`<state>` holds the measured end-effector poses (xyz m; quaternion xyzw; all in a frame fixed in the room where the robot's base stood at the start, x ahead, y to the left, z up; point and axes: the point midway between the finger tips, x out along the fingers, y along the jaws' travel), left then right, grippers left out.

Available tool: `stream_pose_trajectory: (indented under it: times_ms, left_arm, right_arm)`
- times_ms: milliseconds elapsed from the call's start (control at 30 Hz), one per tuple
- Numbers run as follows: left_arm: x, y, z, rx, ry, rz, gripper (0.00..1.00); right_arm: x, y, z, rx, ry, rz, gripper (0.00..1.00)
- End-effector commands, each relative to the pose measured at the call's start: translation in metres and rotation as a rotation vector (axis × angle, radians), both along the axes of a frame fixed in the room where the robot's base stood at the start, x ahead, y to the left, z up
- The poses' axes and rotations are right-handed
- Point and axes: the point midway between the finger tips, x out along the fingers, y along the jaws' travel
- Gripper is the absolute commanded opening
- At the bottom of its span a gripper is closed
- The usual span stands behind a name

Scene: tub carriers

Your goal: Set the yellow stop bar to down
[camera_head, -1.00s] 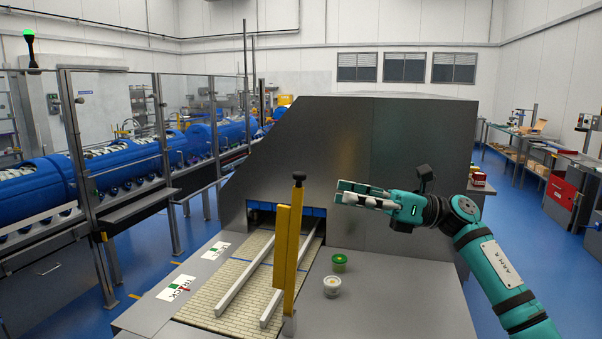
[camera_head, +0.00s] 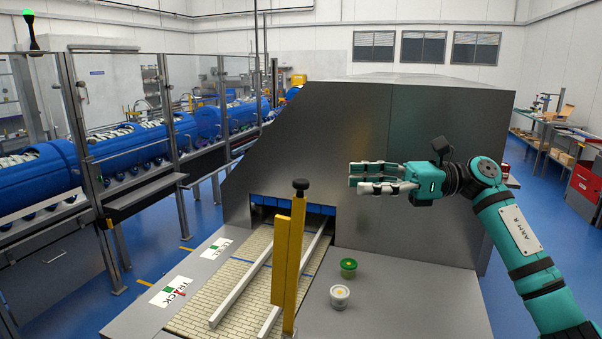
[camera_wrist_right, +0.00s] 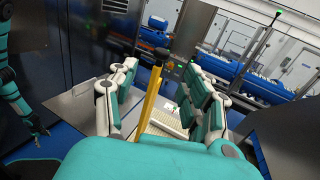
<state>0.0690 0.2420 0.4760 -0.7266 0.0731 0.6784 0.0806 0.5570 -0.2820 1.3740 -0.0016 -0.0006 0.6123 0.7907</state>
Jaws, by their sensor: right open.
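The yellow stop bar (camera_head: 293,255) stands upright at the right side of the belt, with a black knob (camera_head: 300,184) on top. A shorter yellow plate is side by side with it. In the right wrist view, the bar (camera_wrist_right: 148,103) shows between the spread fingers. My right gripper (camera_head: 352,176) is open and empty, right of the knob in the head view and pointing left, apart from the bar. My left gripper (camera_wrist_right: 40,136) shows small and dark at the left of the right wrist view; its jaws are unclear.
A tiled belt (camera_head: 215,295) with two pale rails runs into a grey metal housing (camera_head: 400,140). A green-topped tub (camera_head: 348,267) and a white tub (camera_head: 340,296) stand on the metal deck right of the bar. Glass panels and blue tubes line the left.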

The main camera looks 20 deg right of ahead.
Motion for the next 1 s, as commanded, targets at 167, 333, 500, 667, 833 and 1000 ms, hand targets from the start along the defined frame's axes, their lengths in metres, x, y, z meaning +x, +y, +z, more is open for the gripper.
stream_pose_trajectory:
  times_ms: [167, 333, 500, 667, 833, 1000]
  left_arm:
    - [-0.004, 0.001, 0.023, 0.001, 0.004, 0.0, 0.75]
    - [0.016, -0.004, 0.04, -0.006, -0.024, 0.002, 0.75]
    - [0.03, -0.01, 0.052, -0.014, -0.048, 0.003, 0.75]
    - [0.025, -0.01, 0.056, -0.013, -0.04, 0.004, 0.75]
    - [0.016, -0.009, 0.055, -0.012, -0.025, 0.004, 0.75]
    - [0.012, -0.008, 0.054, -0.011, -0.019, 0.004, 0.75]
  right_arm:
    - [0.01, 0.04, 0.005, 0.0, 0.002, 0.004, 0.5]
    - [0.019, 0.074, 0.005, 0.001, 0.002, 0.004, 0.5]
    - [0.026, 0.099, 0.003, 0.0, 0.002, 0.002, 0.5]
    - [0.029, 0.111, 0.001, 0.001, 0.001, 0.0, 0.5]
    - [0.029, 0.113, 0.0, 0.0, 0.0, -0.001, 0.5]
    - [0.029, 0.113, -0.001, 0.0, 0.0, -0.001, 0.47]
